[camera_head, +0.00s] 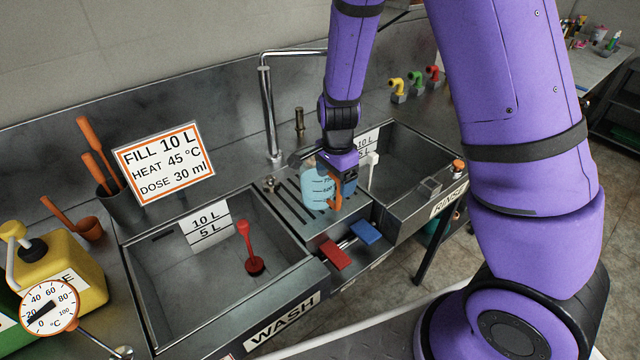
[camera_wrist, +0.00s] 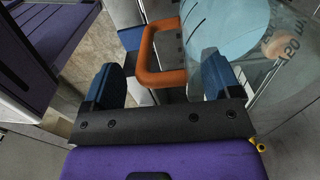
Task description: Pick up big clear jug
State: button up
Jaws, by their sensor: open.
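The big clear jug (camera_head: 314,188) stands on the slatted drainer between the two sinks, with dark volume marks, a light blue tint and an orange handle (camera_head: 337,191). My gripper (camera_head: 347,180) is above and beside the jug at its handle side, pointing down. In the wrist view the open blue fingers of my gripper (camera_wrist: 163,78) lie on either side of the orange handle (camera_wrist: 150,74), with a gap. The jug's clear body (camera_wrist: 285,85) fills the right of that view, partly hidden by the right finger. I cannot tell whether the fingers reach fully around the handle.
The wash sink (camera_head: 215,275) with a red plunger-like tool (camera_head: 247,250) lies left, the rinse sink (camera_head: 405,165) right. Red (camera_head: 335,255) and blue (camera_head: 366,232) pedal-like blocks sit in front. A tall faucet (camera_head: 267,110) rises behind; a yellow can (camera_head: 70,265) stands far left.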

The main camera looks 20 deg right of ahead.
jog(key=shift+f, duration=0.75)
jog(key=shift+c, duration=0.2)
jog(key=c, duration=1.3)
jog(key=shift+r, duration=0.15)
